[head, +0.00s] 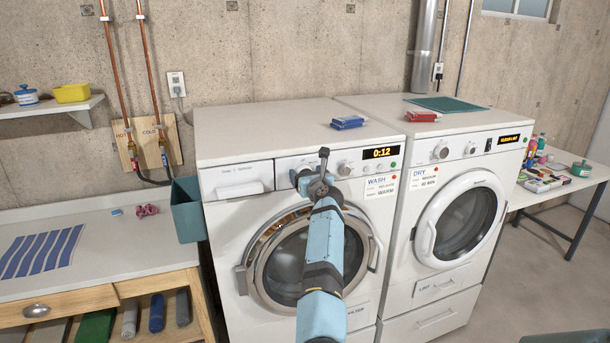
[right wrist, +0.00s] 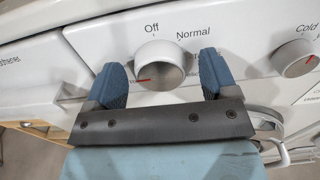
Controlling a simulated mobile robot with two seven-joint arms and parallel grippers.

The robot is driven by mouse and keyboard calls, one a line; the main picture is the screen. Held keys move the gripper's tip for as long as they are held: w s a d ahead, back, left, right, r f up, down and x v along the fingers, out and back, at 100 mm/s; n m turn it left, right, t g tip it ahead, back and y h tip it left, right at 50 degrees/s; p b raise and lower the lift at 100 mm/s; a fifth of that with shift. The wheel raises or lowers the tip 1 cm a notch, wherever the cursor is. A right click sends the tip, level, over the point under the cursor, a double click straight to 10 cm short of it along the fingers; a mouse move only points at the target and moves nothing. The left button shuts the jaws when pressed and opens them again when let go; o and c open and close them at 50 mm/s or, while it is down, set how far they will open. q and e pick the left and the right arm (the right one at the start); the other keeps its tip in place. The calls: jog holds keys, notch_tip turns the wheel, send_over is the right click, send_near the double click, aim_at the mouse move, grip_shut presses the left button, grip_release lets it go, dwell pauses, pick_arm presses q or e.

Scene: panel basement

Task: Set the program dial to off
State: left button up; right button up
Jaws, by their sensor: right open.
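The program dial (right wrist: 160,64) is a round white knob on the washer's (head: 222,228) front panel. In the right wrist view its red mark is at the lower left, away from the "Off" label (right wrist: 152,28) above the knob; "Normal" is at the upper right. My right gripper (right wrist: 162,76) is open, with one blue fingertip on each side of the dial. I cannot tell whether the fingers touch it. In the head view the right gripper (head: 311,170) is at the washer panel and hides most of the dial. My left gripper is not in view.
A second knob (right wrist: 297,58) marked "Cold" is to the right. The washer's display (head: 382,153) reads 0:12. The dryer (head: 408,262) stands right of the washer. A teal bin (head: 187,212) is beside the washer's left side.

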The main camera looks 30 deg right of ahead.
jog(key=c, duration=0.9)
